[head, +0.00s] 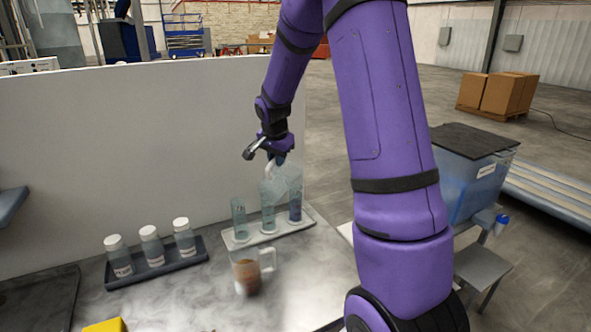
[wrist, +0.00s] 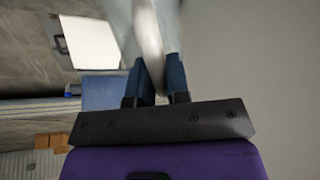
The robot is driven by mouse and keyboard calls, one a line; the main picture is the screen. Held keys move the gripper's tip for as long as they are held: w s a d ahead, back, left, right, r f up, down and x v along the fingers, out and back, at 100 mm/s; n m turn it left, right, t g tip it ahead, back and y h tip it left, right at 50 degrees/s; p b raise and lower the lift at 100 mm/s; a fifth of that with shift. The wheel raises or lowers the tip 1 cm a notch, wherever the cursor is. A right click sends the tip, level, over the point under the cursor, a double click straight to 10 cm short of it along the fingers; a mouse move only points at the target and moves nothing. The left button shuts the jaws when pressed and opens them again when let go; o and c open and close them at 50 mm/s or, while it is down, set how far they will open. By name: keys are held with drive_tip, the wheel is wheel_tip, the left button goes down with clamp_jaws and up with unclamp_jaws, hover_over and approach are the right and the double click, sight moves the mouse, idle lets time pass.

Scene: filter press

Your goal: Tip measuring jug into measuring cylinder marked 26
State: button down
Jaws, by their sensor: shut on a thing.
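My gripper (head: 277,158) is above the rack of cylinders, shut on the whitish handle of a clear measuring jug (head: 284,184). The wrist view shows its dark fingers (wrist: 153,82) on both sides of the pale, blurred handle (wrist: 148,40). The jug looks tilted, low over the measuring cylinders. Three clear cylinders stand in a row on a pale tray (head: 250,241): a left one (head: 239,220), a middle one (head: 267,217) and a right one (head: 295,208) that looks bluish inside. Their markings are too small to read, so I cannot tell which is 26. The jug overlaps their tops.
A clear handled jug with brown contents (head: 247,275) stands on the table before the tray. Three white-capped bottles (head: 151,247) stand in a dark tray (head: 158,273) to the left. A white panel (head: 130,150) rises behind. A yellow object (head: 105,325) lies at the front edge.

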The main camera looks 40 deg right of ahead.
sight(267, 167)
drive_tip(key=shift+s+a+h, duration=0.1)
drive_tip(key=shift+a+h, duration=0.3)
drive_tip(key=shift+a, duration=0.05)
drive_tip(key=shift+s+a+t+h+p, duration=0.15)
drive_tip(key=shift+a+t+h+p, duration=0.3)
drive_tip(key=shift+h+p, duration=0.2)
drive_tip(key=shift+s+a+f+n+t+h+p, duration=0.1)
drive_tip(key=shift+a+n+t+h+p, duration=0.1)
drive_tip(key=shift+a+h+p, duration=0.35)
drive_tip(key=shift+s+a+f+n+t+h+p, duration=0.15)
drive_tip(key=shift+a+h+p, duration=0.1)
drive_tip(key=shift+h, duration=0.45)
drive_tip(key=shift+f, duration=0.1)
drive_tip(key=shift+a, duration=0.1)
drive_tip(key=shift+a+h, duration=0.1)
drive_tip(key=shift+h, duration=0.2)
drive_tip(key=shift+a+f+t+p, duration=0.1)
drive_tip(key=shift+t+p, duration=0.2)
drive_tip(key=shift+s+h, duration=0.1)
drive_tip(key=shift+h, duration=0.2)
drive_tip(key=shift+a+f+h, duration=0.1)
drive_tip(key=shift+a+h, duration=0.2)
